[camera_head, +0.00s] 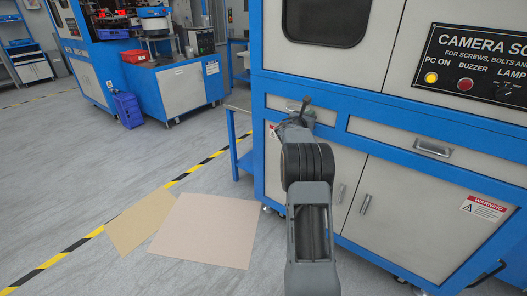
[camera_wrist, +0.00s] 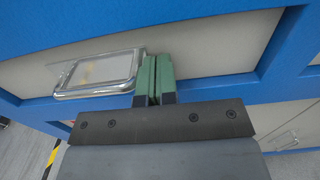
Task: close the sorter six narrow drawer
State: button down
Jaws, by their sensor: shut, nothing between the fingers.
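The narrow drawer is the pale grey front (camera_head: 281,104) at the left of the blue sorter cabinet, mostly hidden behind my arm in the head view. In the wrist view its pale front (camera_wrist: 215,48) fills the middle, framed in blue, with a metal-rimmed handle (camera_wrist: 68,92) on the left. It looks about level with the frame, but I cannot tell if a small gap is left. My gripper (camera_wrist: 155,72) is shut and empty, its green fingertips at the drawer front just right of the handle. I cannot tell whether they touch it.
A wider drawer (camera_head: 395,133) is to the right, above cabinet doors (camera_head: 390,200). A control panel (camera_head: 475,68) is above it. A small blue-legged table (camera_head: 238,101) stands close at the left. Flat boards (camera_head: 205,230) lie on the otherwise open floor.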

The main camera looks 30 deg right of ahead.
jog(key=shift+d+r, duration=0.2)
jog(key=shift+d+r, duration=0.1)
jog(key=shift+r, duration=0.05)
dwell(0.3)
